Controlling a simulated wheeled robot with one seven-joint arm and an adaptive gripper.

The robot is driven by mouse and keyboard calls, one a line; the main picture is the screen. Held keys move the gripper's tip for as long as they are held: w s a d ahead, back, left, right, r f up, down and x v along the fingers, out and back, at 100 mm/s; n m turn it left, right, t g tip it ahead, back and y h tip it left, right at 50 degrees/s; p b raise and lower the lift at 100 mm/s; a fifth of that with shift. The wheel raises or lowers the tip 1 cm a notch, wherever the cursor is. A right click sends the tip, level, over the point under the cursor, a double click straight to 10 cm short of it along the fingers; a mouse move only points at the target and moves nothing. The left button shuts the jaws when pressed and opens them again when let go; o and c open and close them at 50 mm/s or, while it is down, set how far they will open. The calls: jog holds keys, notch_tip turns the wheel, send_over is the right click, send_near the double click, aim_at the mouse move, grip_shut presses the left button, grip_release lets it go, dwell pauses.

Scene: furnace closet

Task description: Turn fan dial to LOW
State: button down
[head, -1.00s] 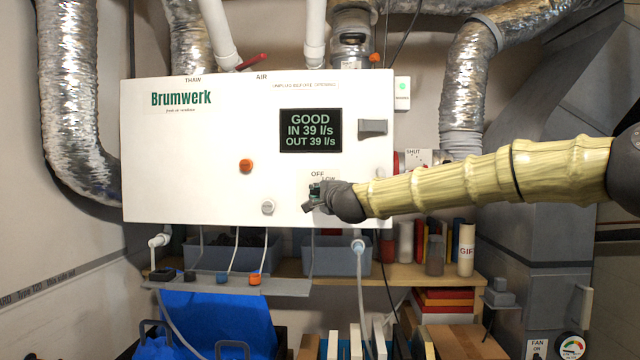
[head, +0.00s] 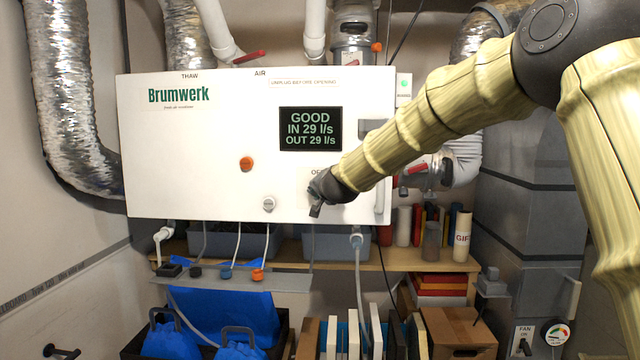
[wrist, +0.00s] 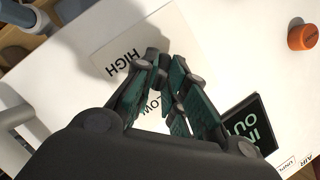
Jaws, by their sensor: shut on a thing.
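The white Brumwerk unit (head: 220,130) hangs on the wall and its screen (head: 310,129) reads GOOD, IN 29 l/s, OUT 29 l/s. My gripper (head: 316,203) is at the lower right of its front, shut on the fan dial, which the fingers hide. In the wrist view the fingers (wrist: 166,72) close over the dial's pale label plate (wrist: 110,38). HIGH reads clearly there and LOW shows partly between the fingers. In the head view only the start of OFF shows above my gripper. I cannot tell where the dial points.
An orange knob (head: 246,163) and a pale grey knob (head: 268,204) sit left of my gripper. A grey latch (head: 371,128) is at the unit's right edge. Below are hoses and a wooden shelf (head: 420,266) with bins and bottles.

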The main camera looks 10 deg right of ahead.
jog(key=shift+f+n, duration=0.1)
jog(key=shift+n, duration=0.2)
dwell(0.4)
jog(key=c, duration=1.5)
grip_release()
jog(key=shift+o, duration=0.2)
jog(key=v, duration=1.2)
jog(key=shift+a, duration=0.1)
